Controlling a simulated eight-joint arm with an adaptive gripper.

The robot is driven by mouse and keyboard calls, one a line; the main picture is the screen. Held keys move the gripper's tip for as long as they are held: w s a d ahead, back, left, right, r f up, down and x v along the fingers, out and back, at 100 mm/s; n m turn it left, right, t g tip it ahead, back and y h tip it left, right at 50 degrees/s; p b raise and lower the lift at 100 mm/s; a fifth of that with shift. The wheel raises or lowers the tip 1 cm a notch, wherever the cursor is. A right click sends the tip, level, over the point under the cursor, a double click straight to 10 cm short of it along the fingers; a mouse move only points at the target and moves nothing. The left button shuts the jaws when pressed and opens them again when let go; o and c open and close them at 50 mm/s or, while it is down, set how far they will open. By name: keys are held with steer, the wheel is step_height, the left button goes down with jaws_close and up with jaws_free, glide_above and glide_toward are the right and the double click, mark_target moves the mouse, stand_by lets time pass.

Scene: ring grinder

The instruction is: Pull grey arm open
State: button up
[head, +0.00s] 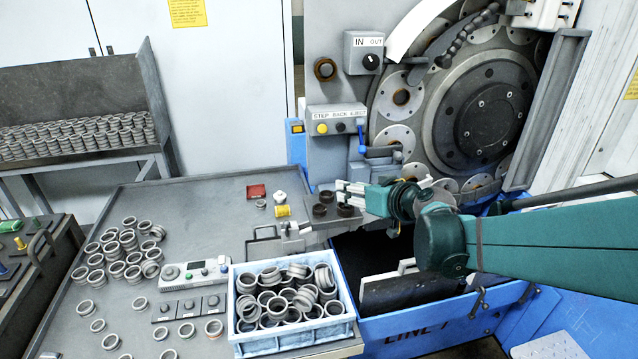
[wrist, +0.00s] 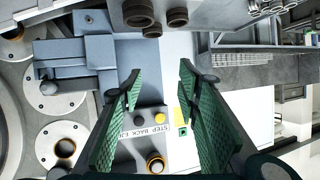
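My gripper (head: 345,192) is in front of the machine, below the STEP BACK EJECT panel (head: 336,118). In the wrist view its green-padded fingers (wrist: 160,82) are spread apart with nothing between them. A grey slide-like block (wrist: 80,58) with a round knob lies left of the fingers in the wrist view, apart from them; in the head view it is partly behind my gripper. A grey bracket (head: 424,66) with a segmented hose crosses the upper part of the ringed wheel (head: 480,105) in the head view. I cannot tell which of these is the grey arm.
A blue handle (head: 362,134) stands near the panel. Dark rings (head: 320,210) sit on the fixture below my gripper. A blue crate (head: 241,337) of rings, a control box (head: 190,274) and loose rings occupy the table.

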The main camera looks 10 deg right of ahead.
steer(key=s+a+f+g, duration=0.1)
steer(key=s+a, duration=0.2)
steer(key=s, duration=0.2)
steer(key=shift+a+b, duration=0.25)
steer(key=shift+b, duration=0.15)
steer(key=shift+s+f, duration=0.15)
steer(key=s+f+m+g+h, duration=0.1)
steer(key=s+f+g+h, duration=0.1)
steer(key=s, duration=0.9)
steer(key=s+a+f+m+g+h, duration=0.1)
steer(key=s+g, duration=0.1)
steer(key=s, duration=1)
steer(key=shift+s+a+f+g+h, duration=0.2)
steer(key=shift+f+g+h, duration=0.1)
steer(key=shift+f+h, duration=0.1)
